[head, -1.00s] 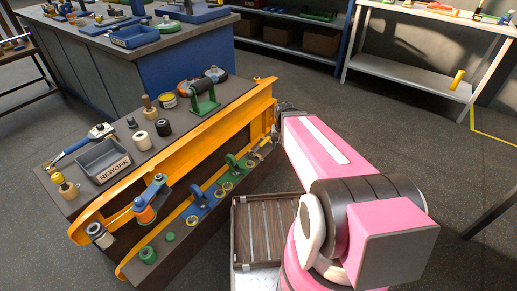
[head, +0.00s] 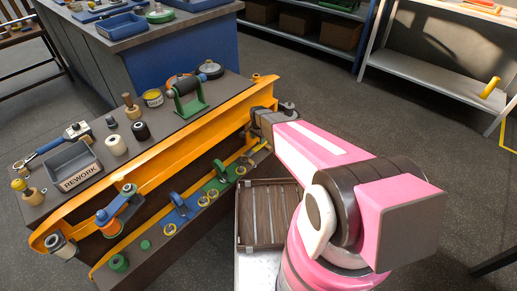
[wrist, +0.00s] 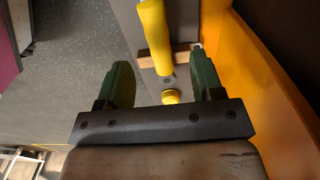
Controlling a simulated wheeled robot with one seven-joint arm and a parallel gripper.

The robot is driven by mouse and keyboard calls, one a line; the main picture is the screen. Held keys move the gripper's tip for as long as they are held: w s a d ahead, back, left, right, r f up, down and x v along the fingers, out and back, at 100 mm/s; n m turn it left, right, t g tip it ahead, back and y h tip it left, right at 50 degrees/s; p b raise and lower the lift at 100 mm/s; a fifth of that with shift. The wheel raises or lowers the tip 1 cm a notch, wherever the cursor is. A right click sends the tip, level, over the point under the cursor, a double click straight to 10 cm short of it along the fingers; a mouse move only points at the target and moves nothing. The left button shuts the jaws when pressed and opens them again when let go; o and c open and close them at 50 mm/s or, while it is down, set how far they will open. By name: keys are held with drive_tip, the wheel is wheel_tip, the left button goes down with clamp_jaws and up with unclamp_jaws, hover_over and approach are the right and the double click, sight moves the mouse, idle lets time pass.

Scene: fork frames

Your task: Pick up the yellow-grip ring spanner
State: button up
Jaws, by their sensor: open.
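In the head view, the wrist is over the right end of the bench's lower ledge (head: 146,254), and the fingertips are not clear.
An orange beam (head: 200,133) runs along the bench close to my gripper; its orange side fills the wrist view's right. The ledge holds a blue fixture (head: 181,208) and several rings. A slatted wooden crate (head: 268,215) stands below my arm. A grey REWORK bin (head: 75,168) sits on the bench.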

sight(258, 146)
drive_tip(key=shift+s+d+f, duration=0.1)
drive_tip(key=shift+s+f, duration=0.05)
drive_tip(key=shift+f, duration=3.05)
clamp_jaws()
